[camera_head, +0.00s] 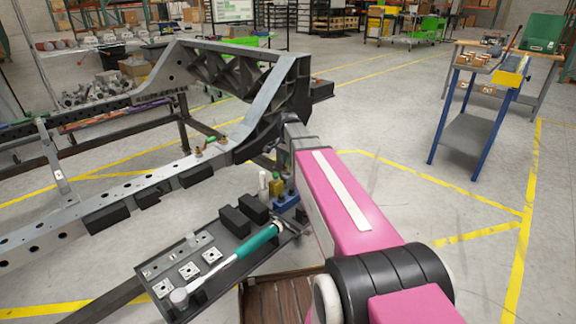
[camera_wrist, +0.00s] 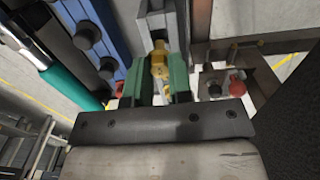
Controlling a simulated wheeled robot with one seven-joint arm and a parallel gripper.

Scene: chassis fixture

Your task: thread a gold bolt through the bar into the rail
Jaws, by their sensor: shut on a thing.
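My gripper (camera_wrist: 161,80) shows in the wrist view with its two green fingers close together. They are shut on a gold bolt (camera_wrist: 159,58). The bolt lies at the mouth of a grey channel-like part (camera_wrist: 148,25); I cannot tell whether it touches that part or has entered a hole. In the head view my pink arm reaches toward the chassis, and its end hides the gripper and bolt. The long grey rail (camera_head: 150,183) with holes runs along the left. I cannot clearly pick out the bar.
A dark tray (camera_head: 213,308) holds a teal-handled hammer (camera_head: 255,243), square plates (camera_head: 190,270) and black blocks (camera_head: 235,221). The raised chassis frame (camera_head: 265,95) stands behind. Floor to the right is clear, before a blue-legged table (camera_head: 470,130).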

